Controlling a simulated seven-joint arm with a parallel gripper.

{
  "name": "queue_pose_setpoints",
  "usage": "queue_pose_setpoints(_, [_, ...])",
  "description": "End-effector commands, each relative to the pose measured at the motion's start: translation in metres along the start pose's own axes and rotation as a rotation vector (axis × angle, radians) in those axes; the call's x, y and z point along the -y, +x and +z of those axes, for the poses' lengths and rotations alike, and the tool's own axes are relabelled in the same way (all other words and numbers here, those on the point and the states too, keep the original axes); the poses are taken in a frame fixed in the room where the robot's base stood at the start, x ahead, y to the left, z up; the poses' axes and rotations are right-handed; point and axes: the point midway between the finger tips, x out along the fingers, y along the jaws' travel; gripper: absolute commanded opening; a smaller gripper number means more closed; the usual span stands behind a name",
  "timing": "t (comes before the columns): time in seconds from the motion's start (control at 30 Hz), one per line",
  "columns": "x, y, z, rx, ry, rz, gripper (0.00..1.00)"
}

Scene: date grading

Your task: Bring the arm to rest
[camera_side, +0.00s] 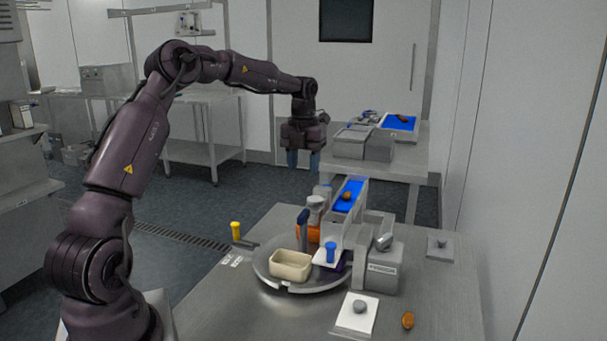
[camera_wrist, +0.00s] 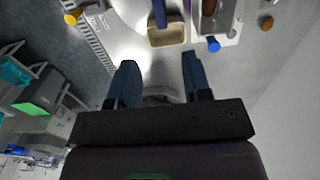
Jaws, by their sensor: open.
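My gripper (camera_side: 303,158) is raised in the air beyond the far edge of the steel table (camera_side: 240,309), with its blue fingers pointing down. In the wrist view my gripper (camera_wrist: 158,80) shows two blue fingers spread apart with nothing between them. It touches nothing that I can see. My arm is bent and reaches across from the left.
A round turntable (camera_side: 325,282) holds a cream tray (camera_side: 291,265). Beside it stands a blue-belted chute (camera_side: 350,188) bearing a brown date. Another date (camera_side: 408,320) lies near a grey knob on a white plate (camera_side: 357,315). A yellow-topped peg (camera_side: 236,230) stands left.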

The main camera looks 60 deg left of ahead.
Motion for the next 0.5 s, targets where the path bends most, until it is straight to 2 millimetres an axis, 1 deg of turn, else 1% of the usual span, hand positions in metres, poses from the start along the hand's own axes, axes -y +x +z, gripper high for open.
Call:
queue_pose_setpoints(0.4, [0.0002, 0.0001, 0.0000, 0.000, -0.001, 0.000, 0.45])
queue_pose_setpoints(0.5, [0.0002, 0.0002, 0.0001, 0.000, -0.040, -0.001, 0.45])
